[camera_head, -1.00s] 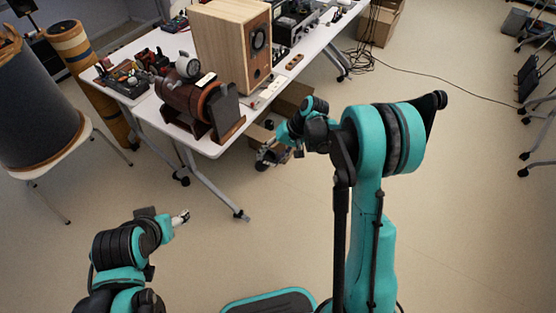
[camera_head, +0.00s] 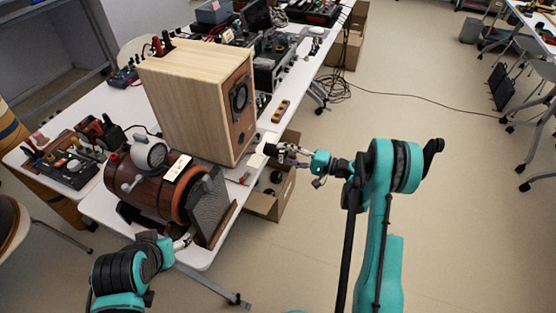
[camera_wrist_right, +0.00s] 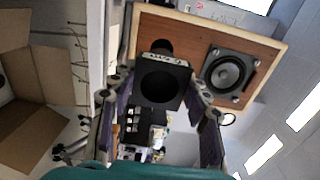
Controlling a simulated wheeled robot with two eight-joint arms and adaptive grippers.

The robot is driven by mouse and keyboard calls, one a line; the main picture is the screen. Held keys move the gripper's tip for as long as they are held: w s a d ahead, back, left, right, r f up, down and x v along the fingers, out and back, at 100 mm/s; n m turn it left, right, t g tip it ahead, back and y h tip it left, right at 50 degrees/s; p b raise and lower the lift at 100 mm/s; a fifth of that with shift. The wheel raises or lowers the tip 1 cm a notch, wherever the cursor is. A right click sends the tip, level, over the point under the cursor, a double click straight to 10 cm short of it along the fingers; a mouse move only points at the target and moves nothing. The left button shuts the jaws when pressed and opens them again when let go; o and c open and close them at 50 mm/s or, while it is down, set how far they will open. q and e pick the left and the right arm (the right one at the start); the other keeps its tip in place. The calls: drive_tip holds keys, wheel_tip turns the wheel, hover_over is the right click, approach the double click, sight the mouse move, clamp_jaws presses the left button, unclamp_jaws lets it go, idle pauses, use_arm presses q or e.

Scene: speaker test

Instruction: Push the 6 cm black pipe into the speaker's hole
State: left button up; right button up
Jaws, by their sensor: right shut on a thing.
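The wooden speaker (camera_head: 195,100) stands on the white table, its brown front with the round driver (camera_head: 240,96) turned to the right. In the right wrist view the speaker's front (camera_wrist_right: 190,40) shows a dark round hole (camera_wrist_right: 162,46) beside the driver. My right gripper (camera_head: 282,151) is just off the front's lower part. In the wrist view its two fingers (camera_wrist_right: 160,95) are shut on the black pipe (camera_wrist_right: 181,72), whose square end with a round opening faces the camera. The pipe appears close to the hole; contact is unclear. My left gripper (camera_head: 184,242) is by the table's near edge, its jaws too small to read.
A brown barrel-shaped device (camera_head: 145,185) with a dark upright plate (camera_head: 210,205) stands on the table near my left gripper. A cardboard box (camera_head: 264,206) lies below the table edge, under my right gripper. Open floor lies to the right.

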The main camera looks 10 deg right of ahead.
drive_tip(key=shift+w+d+r, duration=0.1)
drive_tip(key=shift+w+d, duration=0.15)
drive_tip(key=shift+w, duration=0.15)
drive_tip(key=shift+x, duration=4.5)
drive_tip(key=shift+x, duration=2.8)
drive_tip(key=o, duration=1.4)
drive_tip(key=shift+w+r, duration=0.1)
drive_tip(key=shift+r, duration=0.05)
drive_tip(key=shift+c, duration=0.2)
drive_tip(key=shift+d, duration=0.1)
drive_tip(key=v, duration=1.2)
